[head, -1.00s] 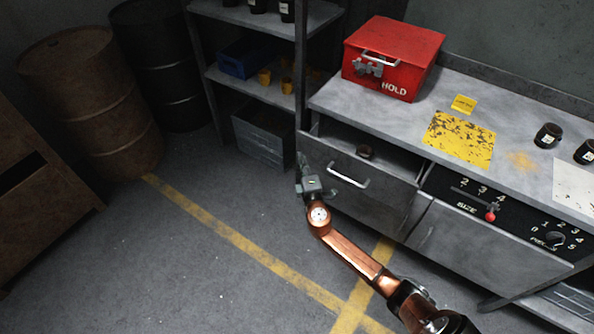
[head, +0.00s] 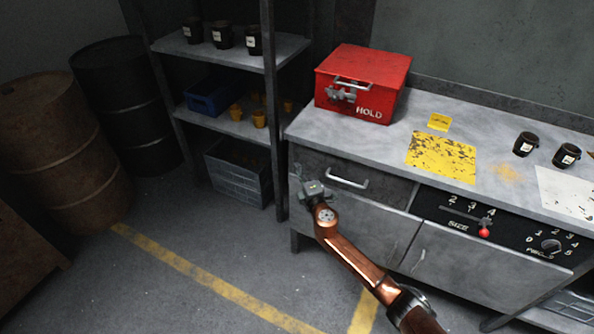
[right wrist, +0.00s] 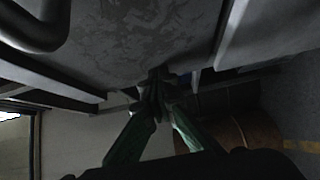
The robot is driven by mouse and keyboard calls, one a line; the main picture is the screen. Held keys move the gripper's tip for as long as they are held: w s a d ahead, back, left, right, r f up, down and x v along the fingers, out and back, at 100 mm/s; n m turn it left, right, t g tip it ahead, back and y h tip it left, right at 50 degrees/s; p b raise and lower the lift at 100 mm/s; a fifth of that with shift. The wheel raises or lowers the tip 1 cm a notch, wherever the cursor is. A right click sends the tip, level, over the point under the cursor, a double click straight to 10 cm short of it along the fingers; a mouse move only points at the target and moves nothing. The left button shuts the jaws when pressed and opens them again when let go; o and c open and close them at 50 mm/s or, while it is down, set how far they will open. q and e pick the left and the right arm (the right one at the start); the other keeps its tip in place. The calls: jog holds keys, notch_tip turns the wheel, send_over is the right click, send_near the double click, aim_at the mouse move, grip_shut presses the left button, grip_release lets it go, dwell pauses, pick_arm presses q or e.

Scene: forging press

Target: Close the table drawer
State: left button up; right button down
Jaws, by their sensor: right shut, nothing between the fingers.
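The table drawer (head: 385,187) sits under the left end of the grey table top (head: 375,140). Its front now looks flush with the cabinet, and no interior shows. Its bar handle (head: 346,180) is on the drawer front. My right gripper (head: 299,174) is at the left end of the drawer front, left of the handle, shut and empty. In the right wrist view its fingers (right wrist: 157,88) are together against or very near a grey metal face; I cannot tell if they touch. The handle (right wrist: 40,28) shows there at upper left. My left gripper is not in view.
A red HOLD box (head: 362,85) stands on the table's left end. A control panel (head: 490,228) with a red-knobbed lever is right of the drawer. The floor in front is clear.

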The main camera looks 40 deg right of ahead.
jog(key=shift+d+r, duration=0.3)
jog(key=shift+d, duration=0.1)
pick_arm(q)
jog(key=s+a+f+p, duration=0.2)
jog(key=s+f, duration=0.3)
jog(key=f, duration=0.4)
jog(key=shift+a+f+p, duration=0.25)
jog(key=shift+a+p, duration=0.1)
jog(key=shift+p, duration=0.55)
pick_arm(e)
jog(key=s+a, duration=0.7)
jog(key=s, duration=0.4)
jog(key=shift+s+a+f, duration=0.15)
jog(key=shift+a+f, duration=0.1)
jog(key=shift+f, duration=0.05)
